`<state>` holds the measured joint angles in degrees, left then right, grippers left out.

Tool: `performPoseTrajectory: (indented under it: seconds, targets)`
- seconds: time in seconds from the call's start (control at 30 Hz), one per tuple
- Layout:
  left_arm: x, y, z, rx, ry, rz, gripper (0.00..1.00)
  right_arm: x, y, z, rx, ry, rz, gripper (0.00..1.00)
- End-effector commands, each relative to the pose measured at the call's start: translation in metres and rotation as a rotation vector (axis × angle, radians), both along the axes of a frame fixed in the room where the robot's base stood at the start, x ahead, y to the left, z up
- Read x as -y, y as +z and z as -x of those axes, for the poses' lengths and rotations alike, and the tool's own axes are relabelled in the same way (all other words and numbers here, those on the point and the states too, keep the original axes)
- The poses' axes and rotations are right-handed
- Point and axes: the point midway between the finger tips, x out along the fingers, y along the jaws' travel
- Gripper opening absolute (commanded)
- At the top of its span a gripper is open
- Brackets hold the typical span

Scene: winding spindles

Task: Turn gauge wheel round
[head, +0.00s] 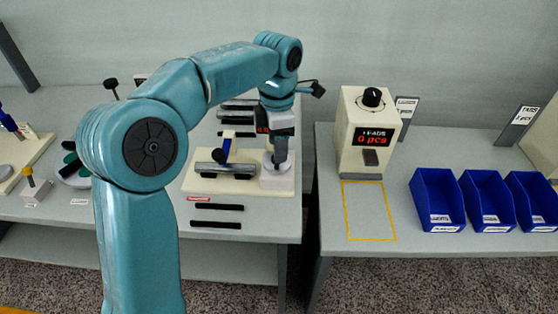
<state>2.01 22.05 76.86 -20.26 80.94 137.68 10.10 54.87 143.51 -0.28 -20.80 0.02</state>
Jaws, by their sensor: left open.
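My left gripper (279,162) points down at the right end of a cream fixture (200,184) on the left bench. The fixture carries a grey metal roller (226,168) and a blue-handled lever (221,151). I cannot make out the gauge wheel clearly; the gripper and wrist cover that spot. A small red display shows partly behind the wrist. My right gripper is not in view.
On the right bench stand a cream counter (351,146) with a black knob, a yellow outlined square (368,212) and several blue bins (436,203). A gap separates the benches. Dark bars (216,206) lie in front of the fixture.

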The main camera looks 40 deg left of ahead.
Motion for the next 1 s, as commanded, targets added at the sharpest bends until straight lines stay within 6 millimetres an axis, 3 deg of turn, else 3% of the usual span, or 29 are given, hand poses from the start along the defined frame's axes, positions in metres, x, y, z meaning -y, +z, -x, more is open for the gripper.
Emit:
performPoseTrajectory:
  seconds: [0.1, 0.3, 0.63, 0.67, 0.8, 1.0]
  targets:
    - [0.000, -0.025, -0.001, -0.003, 0.000, 0.000, 0.52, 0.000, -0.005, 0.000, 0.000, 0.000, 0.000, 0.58]
    - [0.000, -0.047, -0.003, -0.002, 0.000, -0.001, 0.52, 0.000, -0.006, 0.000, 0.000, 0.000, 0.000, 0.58]
    - [0.000, -0.050, -0.005, 0.001, 0.000, -0.001, 0.52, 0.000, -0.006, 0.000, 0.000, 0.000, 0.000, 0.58]
    - [0.000, -0.050, -0.004, 0.000, 0.000, 0.000, 0.46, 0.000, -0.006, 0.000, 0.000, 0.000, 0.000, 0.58]
    - [0.000, -0.050, -0.004, 0.000, 0.000, 0.000, 0.00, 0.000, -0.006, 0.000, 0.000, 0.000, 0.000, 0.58]
    - [0.000, -0.050, -0.004, 0.000, -0.004, 0.000, 0.00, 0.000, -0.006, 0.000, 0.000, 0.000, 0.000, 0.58]
